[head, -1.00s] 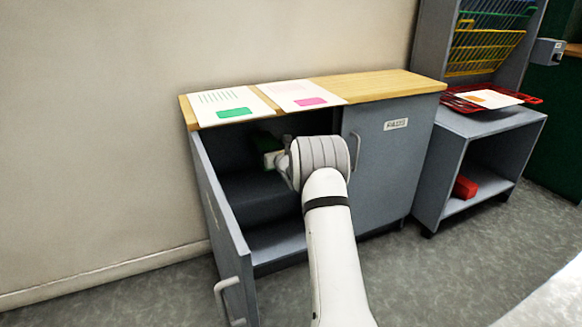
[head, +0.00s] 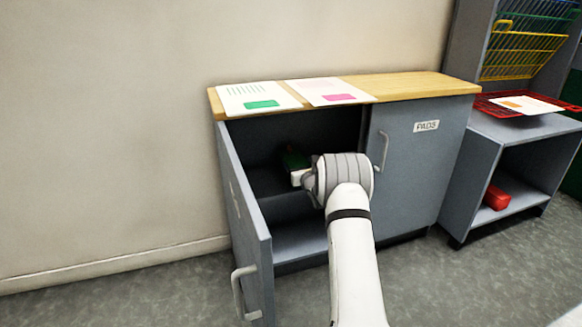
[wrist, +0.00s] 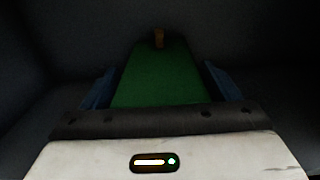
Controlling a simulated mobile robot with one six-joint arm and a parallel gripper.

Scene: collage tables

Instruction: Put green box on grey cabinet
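The grey cabinet (head: 419,170) has a wooden top, and its left door (head: 242,215) stands open. The green box (head: 292,159) is inside its left compartment, deep in shadow. In the wrist view the green box (wrist: 157,78) lies lengthwise ahead, with a small tan piece at its far end. My gripper (head: 300,177) reaches into the compartment at the box's near end. In the wrist view its blue fingers (wrist: 160,85) stand on both sides of the box, with narrow dark gaps showing, so it looks open around it. The box's underside is hidden.
Two printed sheets lie on the wooden top, one with a green patch (head: 259,98), one with a pink patch (head: 331,92). The right door (head: 400,200) is shut. A grey shelf unit (head: 475,180) at right holds a red box (head: 497,197) and a red tray (head: 488,105).

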